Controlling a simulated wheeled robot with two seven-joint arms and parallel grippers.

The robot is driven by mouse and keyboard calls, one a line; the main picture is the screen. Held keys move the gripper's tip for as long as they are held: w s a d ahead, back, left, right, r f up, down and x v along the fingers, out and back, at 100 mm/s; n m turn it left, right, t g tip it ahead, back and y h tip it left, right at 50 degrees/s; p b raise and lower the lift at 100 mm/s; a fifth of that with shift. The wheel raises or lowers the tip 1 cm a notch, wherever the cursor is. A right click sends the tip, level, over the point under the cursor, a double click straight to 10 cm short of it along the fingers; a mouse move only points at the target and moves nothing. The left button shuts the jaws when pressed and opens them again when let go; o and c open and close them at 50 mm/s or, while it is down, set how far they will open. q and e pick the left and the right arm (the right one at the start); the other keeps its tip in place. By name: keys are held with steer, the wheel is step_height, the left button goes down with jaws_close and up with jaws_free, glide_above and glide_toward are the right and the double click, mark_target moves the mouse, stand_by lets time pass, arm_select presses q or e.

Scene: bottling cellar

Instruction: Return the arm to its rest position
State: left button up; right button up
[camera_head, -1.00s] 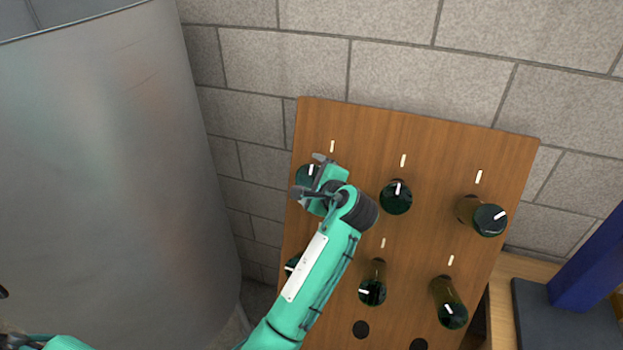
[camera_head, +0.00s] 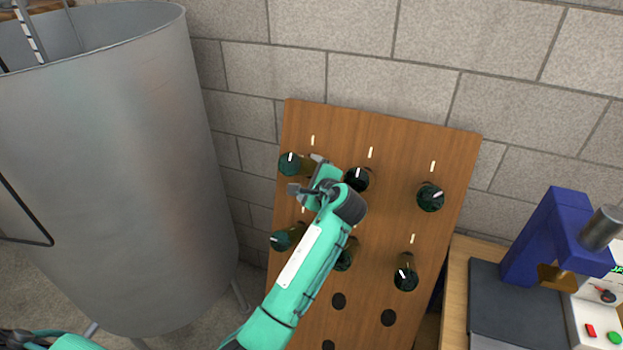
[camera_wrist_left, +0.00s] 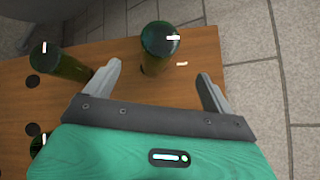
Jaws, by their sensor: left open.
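My left gripper (camera_head: 305,173) is in front of the upper left part of the wooden bottle rack (camera_head: 400,130). Its jaws are open and empty, as the left wrist view (camera_wrist_left: 158,80) also shows. The top left bottle (camera_head: 290,163), dark green with a white mark on its base, sits in the rack just beyond the fingers. In the wrist view this bottle (camera_wrist_left: 160,42) stands ahead of the gap between the fingertips, apparently apart from them. My left arm partly covers the top middle bottle (camera_head: 356,179) and a lower one. My right gripper is not in view.
More bottles, such as the top right one (camera_head: 431,197), stick out of the rack. A large steel tank (camera_head: 120,170) stands at left. A blue press (camera_head: 545,240) sits on the wooden bench (camera_head: 457,290) at right. A block wall is behind.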

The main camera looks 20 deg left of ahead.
arm_select(q)
steer(key=s+d+f+g+h+b, duration=0.1)
steer(key=s+f+h+b, duration=0.1)
steer(key=f, duration=1.3)
steer(key=s+d+f+g+h+b, duration=0.1)
steer(key=s+f+h, duration=0.1)
steer(key=f, duration=1.2)
steer(key=s+f+n+g+h+b, duration=0.1)
steer(key=s+f+n+h, duration=0.1)
steer(key=s+f, duration=0.7)
steer(key=s+f+n+g+h+b, duration=0.15)
steer(key=s+f, duration=0.25)
steer(key=f, duration=0.9)
steer(key=s+a+f+n+g+h+b, duration=0.1)
steer(key=s+a+f+n+g+b, duration=0.2)
steer(key=s+f, duration=1.55)
steer(key=s+a+f+n+g+b, duration=0.1)
steer(key=s+f+n, duration=0.2)
steer(key=s, duration=1)
steer(key=s+a+f+n+h+b, duration=0.1)
steer(key=s+f+n, duration=0.3)
steer(key=s, duration=0.9)
steer(key=shift+s+a+f+g, duration=0.2)
steer(key=shift+a+f+g, duration=0.05)
steer(key=shift+f+g, duration=0.1)
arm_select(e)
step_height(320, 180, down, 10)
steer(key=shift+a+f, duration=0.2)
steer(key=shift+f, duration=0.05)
